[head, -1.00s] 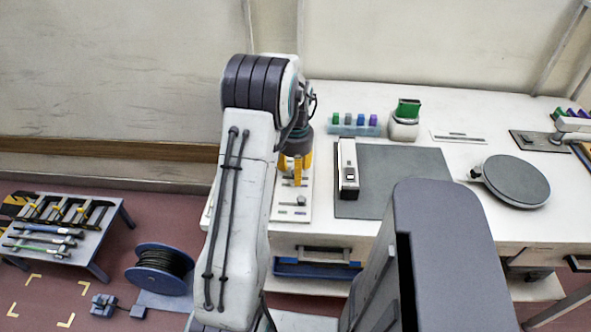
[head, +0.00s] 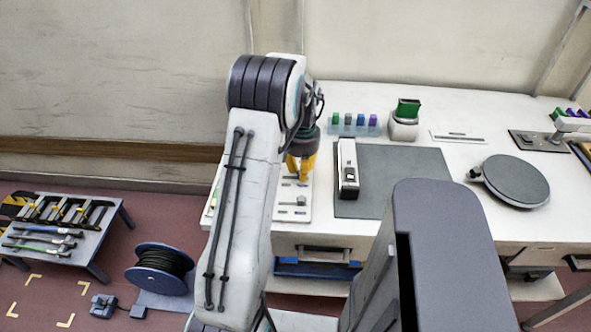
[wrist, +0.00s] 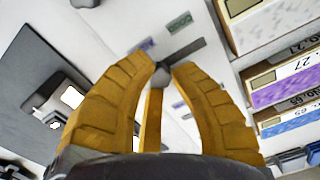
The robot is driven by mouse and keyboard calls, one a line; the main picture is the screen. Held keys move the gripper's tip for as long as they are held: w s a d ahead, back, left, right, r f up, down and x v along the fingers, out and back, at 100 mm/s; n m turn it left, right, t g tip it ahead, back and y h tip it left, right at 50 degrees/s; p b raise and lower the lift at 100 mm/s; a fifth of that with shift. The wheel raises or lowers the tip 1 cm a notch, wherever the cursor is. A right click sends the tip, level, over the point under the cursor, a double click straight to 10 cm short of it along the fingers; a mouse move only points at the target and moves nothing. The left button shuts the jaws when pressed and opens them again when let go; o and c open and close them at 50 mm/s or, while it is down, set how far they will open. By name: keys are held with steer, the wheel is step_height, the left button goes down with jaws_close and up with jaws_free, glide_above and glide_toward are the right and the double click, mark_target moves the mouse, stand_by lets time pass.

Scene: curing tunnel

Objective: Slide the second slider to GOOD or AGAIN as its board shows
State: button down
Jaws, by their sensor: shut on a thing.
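The white slider panel (head: 305,212) lies at the left end of the bench, with slots, small coloured labels and grey knobs. My gripper (head: 300,178) is over its upper part, pointing down. In the wrist view my yellow fingers (wrist: 163,75) are closed around a grey slider knob (wrist: 160,79) in a dark slot. A green label (wrist: 180,22) and a purple label (wrist: 147,45) lie just beyond it; their words are too small to read surely. Another grey knob (head: 300,200) stands nearer the panel's front edge. I cannot make out which board belongs to the held slider.
A white device (head: 347,165) sits on the dark mat (head: 400,165) right of the panel. Behind are a blue rack of coloured blocks (head: 353,128) and a green-topped holder (head: 404,115). A round grey plate (head: 515,182) is farther right. Labelled boxes (wrist: 285,88) border the panel in the wrist view.

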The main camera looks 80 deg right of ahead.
steer(key=shift+s+d, duration=0.1)
steer(key=shift+s, duration=0.4)
steer(key=shift+w, duration=0.1)
steer(key=c, duration=1.2)
jaws_free()
steer(key=shift+s, duration=0.2)
steer(key=shift+c, duration=0.2)
steer(key=shift+o, duration=0.8)
steer(key=shift+w, duration=0.1)
step_height(320, 180, up, 12)
